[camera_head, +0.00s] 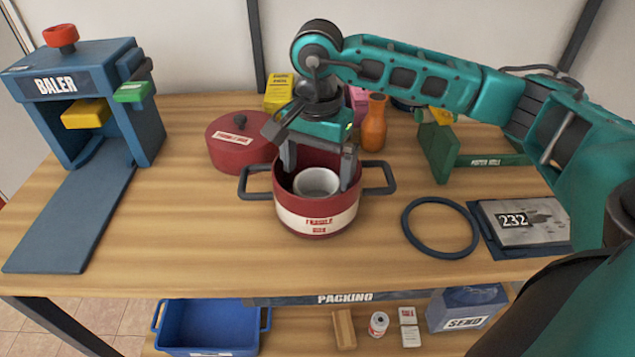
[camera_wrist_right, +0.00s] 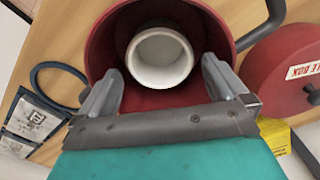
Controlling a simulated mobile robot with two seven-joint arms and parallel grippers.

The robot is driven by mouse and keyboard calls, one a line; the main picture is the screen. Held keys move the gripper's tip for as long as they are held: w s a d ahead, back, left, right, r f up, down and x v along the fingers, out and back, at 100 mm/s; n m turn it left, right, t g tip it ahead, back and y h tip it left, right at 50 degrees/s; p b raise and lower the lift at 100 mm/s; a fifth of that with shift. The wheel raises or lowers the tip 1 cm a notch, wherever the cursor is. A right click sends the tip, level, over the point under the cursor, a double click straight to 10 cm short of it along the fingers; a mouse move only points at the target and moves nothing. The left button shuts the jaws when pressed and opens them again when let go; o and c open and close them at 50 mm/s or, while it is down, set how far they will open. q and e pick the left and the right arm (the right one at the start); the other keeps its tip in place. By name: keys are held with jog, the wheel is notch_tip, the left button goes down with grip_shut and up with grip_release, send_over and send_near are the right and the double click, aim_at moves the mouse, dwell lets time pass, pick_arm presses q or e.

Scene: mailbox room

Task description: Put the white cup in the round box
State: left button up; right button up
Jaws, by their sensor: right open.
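The white cup (camera_head: 316,182) is inside the round red box (camera_head: 318,218), a pot-like container with two dark side handles and a "FRAGILE" label. In the right wrist view the cup (camera_wrist_right: 160,58) stands inside the red box (camera_wrist_right: 105,45), near the wall farther from my gripper. My right gripper (camera_head: 320,175) reaches down into the box from above. Its fingers are open and apart, with the cup just beyond the fingertips in the wrist view (camera_wrist_right: 163,85). The fingers do not appear to touch the cup. My left gripper is not in view.
The red lid (camera_head: 238,148) lies behind left of the box. A blue baler (camera_head: 85,105) stands at left. An orange vase (camera_head: 374,125) and yellow box (camera_head: 279,92) are behind. A dark ring (camera_head: 440,228) and a scale (camera_head: 525,222) lie right.

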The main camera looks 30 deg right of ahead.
notch_tip(320, 180, up, 7)
jog(key=shift+f, duration=0.2)
dwell(0.6)
